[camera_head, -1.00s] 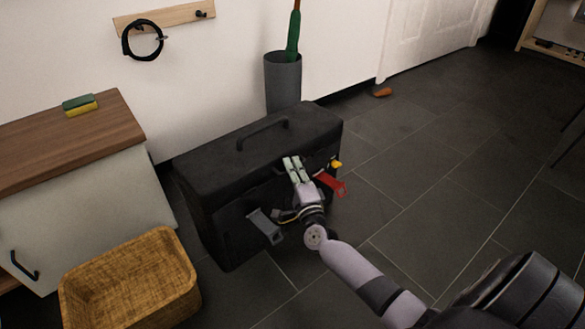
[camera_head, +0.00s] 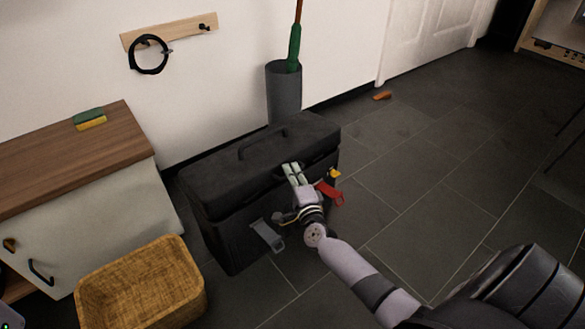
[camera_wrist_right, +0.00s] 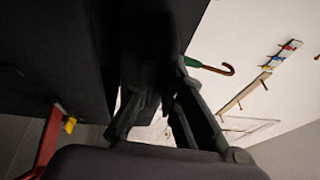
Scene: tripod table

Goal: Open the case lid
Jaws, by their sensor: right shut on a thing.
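The black case (camera_head: 235,240) stands on the floor against the wall, with a handle (camera_head: 262,140) on its lid (camera_head: 225,170). My right gripper (camera_head: 291,173) is at the middle of the case's front, shut on the front edge of the lid. A thin dark line runs between lid and body; I cannot tell for sure whether the lid is slightly raised. The grey latch (camera_head: 267,236) and the red latch (camera_head: 330,192) stick out from the front, left and right of the gripper. The right wrist view also shows the red latch (camera_wrist_right: 45,142).
A wicker basket (camera_head: 140,285) and a wood-topped cabinet (camera_head: 70,155) stand left of the case. A grey umbrella stand (camera_head: 284,95) is behind it. A wall hook rail (camera_head: 170,31) is above.

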